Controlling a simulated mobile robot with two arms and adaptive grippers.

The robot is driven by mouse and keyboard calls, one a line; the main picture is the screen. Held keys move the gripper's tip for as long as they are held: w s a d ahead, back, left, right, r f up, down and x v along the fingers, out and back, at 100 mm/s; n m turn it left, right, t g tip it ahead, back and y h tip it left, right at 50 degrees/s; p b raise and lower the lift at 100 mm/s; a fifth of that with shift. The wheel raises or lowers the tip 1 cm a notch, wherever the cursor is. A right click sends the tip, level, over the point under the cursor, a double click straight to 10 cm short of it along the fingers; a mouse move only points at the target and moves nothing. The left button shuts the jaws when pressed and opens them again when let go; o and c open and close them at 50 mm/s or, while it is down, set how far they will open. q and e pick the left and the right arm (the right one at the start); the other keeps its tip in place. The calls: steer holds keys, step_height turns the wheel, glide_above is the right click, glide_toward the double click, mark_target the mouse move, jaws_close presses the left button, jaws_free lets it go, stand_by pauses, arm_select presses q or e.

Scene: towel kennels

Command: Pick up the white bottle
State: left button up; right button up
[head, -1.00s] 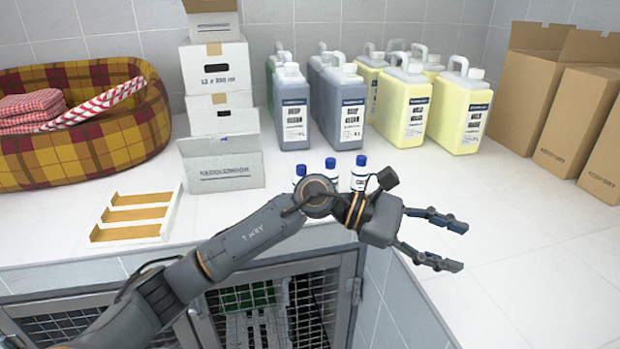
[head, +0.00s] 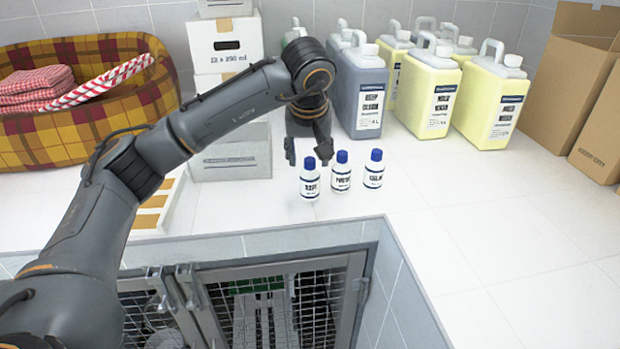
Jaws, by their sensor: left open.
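Three small white bottles with blue caps stand upright in a row on the white counter: a left one (head: 310,184), a middle one (head: 341,178) and a right one (head: 373,174). Each has a dark printed label; the three look nearly alike. My right gripper is out of view.
Grey jugs (head: 361,95) and yellow jugs (head: 428,95) stand behind the bottles. White boxes (head: 225,45) and a plaid pet bed (head: 85,135) are at left, brown cartons (head: 600,120) at right. A wire-mesh kennel door (head: 285,305) lies below the counter edge. The counter's right front is clear.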

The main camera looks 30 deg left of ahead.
mark_target(310, 172)
arm_select(q)
steer(key=shift+x, duration=0.8)
steer(key=shift+w+f, duration=0.1)
steer(key=shift+f, duration=0.15)
steer(key=p+x, duration=0.1)
steer(key=x, duration=0.2)
steer(key=shift+f+p, duration=0.35)
steer(key=shift+w+f, duration=0.2)
steer(key=shift+f, duration=0.3)
steer(key=c, duration=1)
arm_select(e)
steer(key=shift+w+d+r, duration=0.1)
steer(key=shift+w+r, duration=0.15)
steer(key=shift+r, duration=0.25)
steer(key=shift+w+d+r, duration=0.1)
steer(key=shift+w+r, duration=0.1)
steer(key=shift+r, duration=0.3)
